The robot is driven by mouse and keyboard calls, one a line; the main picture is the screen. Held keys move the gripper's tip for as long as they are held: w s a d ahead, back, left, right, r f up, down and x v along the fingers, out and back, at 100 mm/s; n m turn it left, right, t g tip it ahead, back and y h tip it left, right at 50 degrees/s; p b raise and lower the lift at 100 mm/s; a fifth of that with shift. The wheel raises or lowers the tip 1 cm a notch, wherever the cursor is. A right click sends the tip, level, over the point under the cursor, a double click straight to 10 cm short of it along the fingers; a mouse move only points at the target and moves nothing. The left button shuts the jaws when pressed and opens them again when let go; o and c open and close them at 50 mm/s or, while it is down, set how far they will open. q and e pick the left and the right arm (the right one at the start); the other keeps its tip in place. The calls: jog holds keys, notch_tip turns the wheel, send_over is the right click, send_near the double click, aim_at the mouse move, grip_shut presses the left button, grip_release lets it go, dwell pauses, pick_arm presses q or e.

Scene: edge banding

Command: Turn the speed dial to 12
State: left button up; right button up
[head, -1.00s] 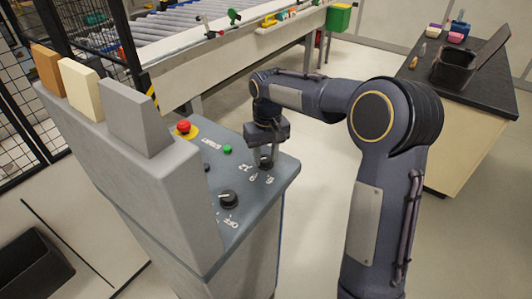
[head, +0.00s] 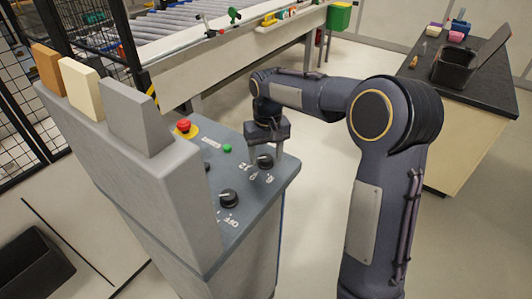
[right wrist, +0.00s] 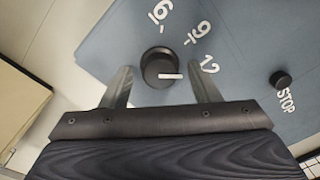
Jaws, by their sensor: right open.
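The speed dial (head: 265,161) is a black round knob on the sloped blue-grey console panel. In the right wrist view, the dial (right wrist: 157,62) has a white pointer line that points right, roughly toward the printed 12 (right wrist: 209,65). Other printed numbers sit around its upper right side. My right gripper (right wrist: 158,74) is open, with one finger on each side of the dial and a visible gap to both. In the head view, my right gripper (head: 266,149) comes down over the dial from behind. My left gripper is not in view.
The console panel (head: 252,196) also carries a second black knob (head: 229,198) by OFF, a green button (head: 227,148) and a red emergency stop (head: 183,126). A black button (right wrist: 281,79) sits by STOP. A tall grey block (head: 137,116) rises left of the panel.

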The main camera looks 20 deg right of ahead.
aim_at(268, 158)
jog(key=shift+r, duration=0.1)
notch_tip(268, 158, up, 8)
jog(key=shift+d+f, duration=0.1)
jog(key=shift+f, duration=0.15)
jog(key=shift+r, duration=0.1)
dwell(0.4)
jog(key=shift+s+d+r, duration=0.1)
jog(key=shift+s, duration=0.15)
jog(key=s+a+f+t+y, duration=0.1)
jog(key=s+f+t, duration=0.1)
jog(key=s, duration=0.7)
jog(key=s+a+f+t+y, duration=0.1)
jog(key=s+a+f, duration=0.1)
jog(key=s, duration=0.7)
jog(key=s+a+f+t+y, duration=0.1)
jog(key=s+t, duration=0.1)
jog(key=s, duration=0.7)
jog(key=shift+s+a+f+t, duration=0.2)
jog(key=shift+a+f+t, duration=0.1)
jog(key=shift+f, duration=0.1)
